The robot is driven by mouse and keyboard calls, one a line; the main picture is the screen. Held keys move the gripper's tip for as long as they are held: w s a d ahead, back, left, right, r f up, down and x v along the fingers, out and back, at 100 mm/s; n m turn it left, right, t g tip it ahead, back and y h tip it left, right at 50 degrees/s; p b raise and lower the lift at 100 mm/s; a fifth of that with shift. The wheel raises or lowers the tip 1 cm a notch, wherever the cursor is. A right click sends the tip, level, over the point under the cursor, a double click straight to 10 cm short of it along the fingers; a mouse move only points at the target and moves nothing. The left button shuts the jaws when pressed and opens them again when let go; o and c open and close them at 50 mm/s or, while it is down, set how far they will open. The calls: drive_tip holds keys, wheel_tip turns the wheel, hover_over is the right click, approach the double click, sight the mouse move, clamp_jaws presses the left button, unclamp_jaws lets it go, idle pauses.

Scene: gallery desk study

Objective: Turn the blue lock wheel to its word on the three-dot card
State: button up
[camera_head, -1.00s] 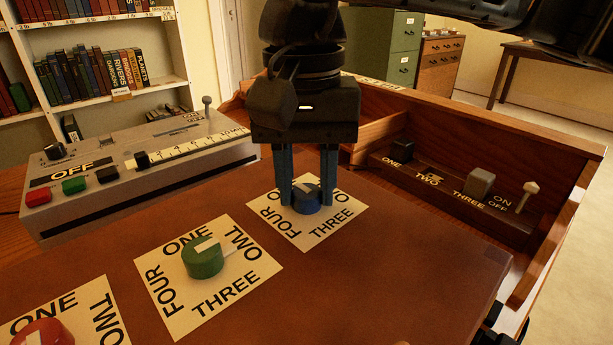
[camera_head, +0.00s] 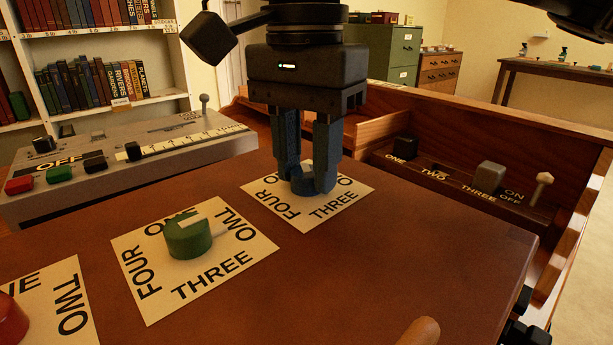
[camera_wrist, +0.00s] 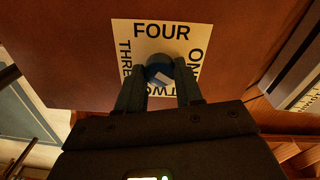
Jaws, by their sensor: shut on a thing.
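The blue lock wheel (camera_head: 311,181) sits on a white word card (camera_head: 346,208) on the desk's brown top. FOUR and THREE show on this card in the head view; ONE and TWO are partly covered. My gripper (camera_head: 312,187) points down, its two fingers shut on opposite sides of the wheel. The wrist view shows the blue wheel (camera_wrist: 158,68) between the fingers, with a pale mark on its top; where that mark points is hard to tell. I cannot make out a three-dot card in either view.
A green wheel (camera_head: 188,238) on its own word card stands to the left, and a red wheel (camera_head: 8,320) at the left edge. A grey control box (camera_head: 130,165) lies behind. A switch panel (camera_head: 460,188) and wooden desk side bound the right.

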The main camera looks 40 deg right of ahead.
sight(309, 170)
drive_tip(key=m+b, duration=0.3)
drive_tip(key=m, duration=0.2)
drive_tip(key=shift+f+m, duration=0.1)
drive_tip(key=shift+m, duration=0.2)
drive_tip(key=m+b, duration=0.2)
drive_tip(key=m, duration=0.3)
drive_tip(key=shift+m, duration=0.3)
drive_tip(key=o, duration=1)
drive_tip(key=shift+o, duration=0.2)
drive_tip(key=shift+r, duration=0.2)
wheel_tip(309, 170, up, 8)
drive_tip(key=shift+d+f+p, duration=0.1)
drive_tip(key=shift+f+p, duration=0.05)
drive_tip(key=shift+p, duration=1.1)
